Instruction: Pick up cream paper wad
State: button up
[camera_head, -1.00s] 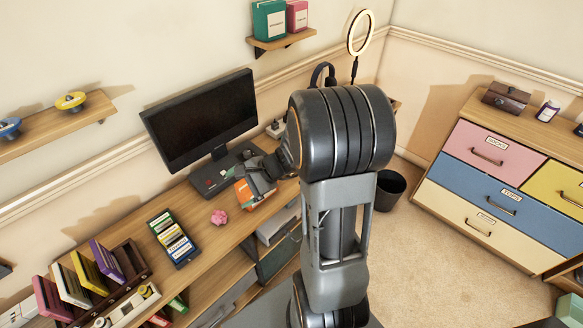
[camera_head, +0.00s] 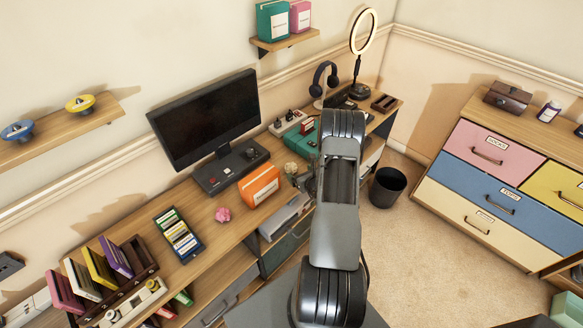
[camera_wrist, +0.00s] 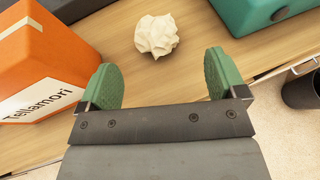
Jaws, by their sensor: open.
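The cream paper wad (camera_wrist: 157,36) lies on the wooden desk, crumpled, in the upper middle of the wrist view. In the head view the cream wad (camera_head: 291,168) sits just right of the orange box (camera_head: 260,186). My gripper (camera_wrist: 160,78) is open, its two green-padded fingers apart and empty. The wad lies beyond the fingertips, roughly centred between them, and does not touch them. In the head view my arm hides most of the gripper.
The orange box (camera_wrist: 42,58) stands close to the left finger. A teal case (camera_wrist: 262,14) is at the upper right. The desk's front edge runs below the wad. A pink paper wad (camera_head: 222,215) lies left of the orange box, and a black bin (camera_head: 388,187) stands on the floor.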

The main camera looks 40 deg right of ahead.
aim_at(293, 169)
jog(key=shift+a+p+x, duration=0.15)
jog(key=shift+p+x, duration=0.35)
jog(key=shift+x, duration=1.5)
jog(key=shift+a+p+x, duration=0.15)
jog(key=shift+p+x, duration=0.35)
jog(key=shift+x, duration=1.45)
jog(key=c, duration=1)
jog(key=shift+r, duration=0.1)
